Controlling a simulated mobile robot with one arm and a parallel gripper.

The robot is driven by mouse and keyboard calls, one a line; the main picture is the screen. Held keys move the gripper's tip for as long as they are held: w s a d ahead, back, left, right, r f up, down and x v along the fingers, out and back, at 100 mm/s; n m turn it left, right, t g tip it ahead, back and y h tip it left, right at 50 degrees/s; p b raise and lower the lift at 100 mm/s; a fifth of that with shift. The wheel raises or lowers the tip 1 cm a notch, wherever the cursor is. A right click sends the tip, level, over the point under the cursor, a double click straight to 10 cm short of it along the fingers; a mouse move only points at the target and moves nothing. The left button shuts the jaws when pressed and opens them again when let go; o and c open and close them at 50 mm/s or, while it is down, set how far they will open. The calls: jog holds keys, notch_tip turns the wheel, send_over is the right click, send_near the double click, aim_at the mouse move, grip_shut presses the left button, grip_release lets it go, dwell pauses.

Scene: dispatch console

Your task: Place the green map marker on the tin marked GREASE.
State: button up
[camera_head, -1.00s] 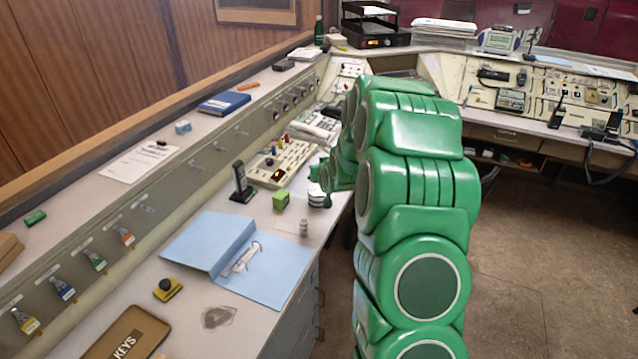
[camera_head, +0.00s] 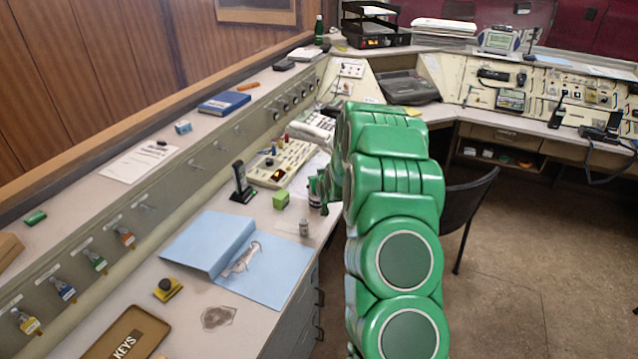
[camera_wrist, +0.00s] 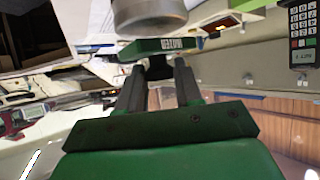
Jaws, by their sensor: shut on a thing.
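The green map marker (camera_wrist: 165,47) has a flat green base with white lettering on its edge and a dark knob. In the wrist view my gripper (camera_wrist: 159,72) is shut on the knob, with the base beyond the fingertips. A round metal tin (camera_wrist: 148,15) shows just past the base at the top edge. I cannot read a label on it, nor tell whether base and tin touch. In the head view my gripper (camera_head: 318,186) is small and partly hidden by my green arm, over the desk's right edge. The marker cannot be made out there.
A black handset (camera_head: 241,184) stands upright to the left. A blue folder (camera_head: 210,243), a yellow marker (camera_head: 168,289) and a KEYS tray (camera_head: 126,335) lie nearer.

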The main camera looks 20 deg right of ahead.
jog(key=shift+f, duration=0.6)
jog(key=shift+f, duration=0.15)
jog(key=o, duration=1)
jog(key=shift+o, duration=0.2)
jog(key=shift+r, duration=0.25)
jog(key=v, duration=1.2)
jog(key=shift+f, duration=0.2)
jog(key=shift+s, duration=0.1)
